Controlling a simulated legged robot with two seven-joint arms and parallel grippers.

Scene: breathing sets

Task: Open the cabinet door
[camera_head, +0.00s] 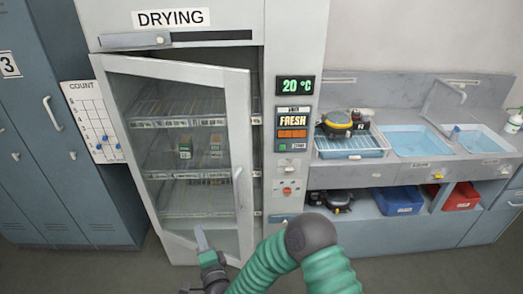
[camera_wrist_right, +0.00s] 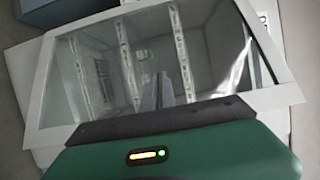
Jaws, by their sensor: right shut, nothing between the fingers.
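The drying cabinet's glass door (camera_head: 243,150), a pale grey frame around a clear pane, stands ajar. Its right side is swung out from the cabinet (camera_head: 258,20), with a dark gap along the top and right. A light vertical handle (camera_head: 238,188) is on the door's right side. My right gripper (camera_head: 201,238) is shut and empty, low in front of the door, left of and below the handle. In the right wrist view its fingers (camera_wrist_right: 162,92) point at the pane inside the door frame (camera_wrist_right: 45,85); whether they touch the glass is unclear. My left gripper is not in view.
Wire shelves (camera_head: 180,122) show through the glass. A control panel (camera_head: 293,125) is right of the door. Blue lockers (camera_head: 50,170) stand at the left and a sink counter (camera_head: 415,175) at the right. The floor before the cabinet is partly hidden by my right arm.

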